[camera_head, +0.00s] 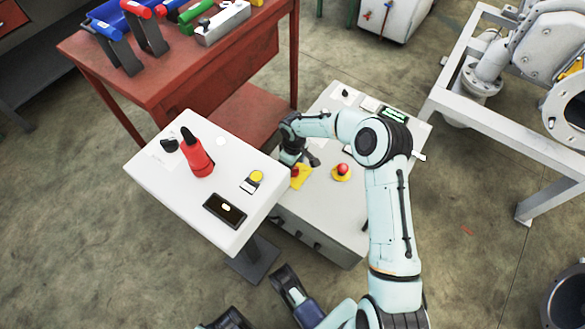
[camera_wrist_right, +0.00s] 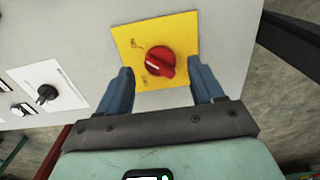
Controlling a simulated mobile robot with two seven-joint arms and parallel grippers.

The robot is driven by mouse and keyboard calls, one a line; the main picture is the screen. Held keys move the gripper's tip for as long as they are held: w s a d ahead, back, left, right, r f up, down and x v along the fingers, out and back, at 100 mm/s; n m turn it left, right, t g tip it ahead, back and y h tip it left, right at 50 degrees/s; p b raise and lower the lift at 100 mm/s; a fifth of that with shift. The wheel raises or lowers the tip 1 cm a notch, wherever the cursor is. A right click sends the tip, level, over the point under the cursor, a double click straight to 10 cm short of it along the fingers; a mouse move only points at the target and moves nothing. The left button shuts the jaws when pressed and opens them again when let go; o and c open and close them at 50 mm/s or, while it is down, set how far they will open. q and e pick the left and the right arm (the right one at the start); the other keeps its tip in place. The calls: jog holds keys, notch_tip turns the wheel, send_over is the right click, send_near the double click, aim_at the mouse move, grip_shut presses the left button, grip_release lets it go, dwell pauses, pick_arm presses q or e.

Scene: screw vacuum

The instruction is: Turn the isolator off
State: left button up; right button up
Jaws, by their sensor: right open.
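The isolator is a red rotary knob (camera_wrist_right: 160,62) on a square yellow plate (camera_wrist_right: 125,45), set in a pale grey panel. In the head view the right gripper (camera_head: 302,161) hangs over the yellow plate (camera_head: 302,178) and partly hides the knob. Dark and blue parts at the bottom edge may be my left gripper; its jaws are unclear.
A red emergency button (camera_head: 343,169) on a yellow base sits right of the isolator on the grey cabinet (camera_head: 325,215). A white table (camera_head: 150,180) with a red tool (camera_head: 199,160) stands at left. A red workbench (camera_head: 180,75) lies behind. A grey frame (camera_head: 500,140) is at right.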

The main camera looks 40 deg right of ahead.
pick_arm(q)
jog(key=shift+s+a+f, duration=0.1)
jog(key=shift+s+f, duration=0.35)
jog(key=shift+s, duration=0.1)
pick_arm(e)
jog(key=shift+f, duration=1)
jog(key=c, duration=1.1)
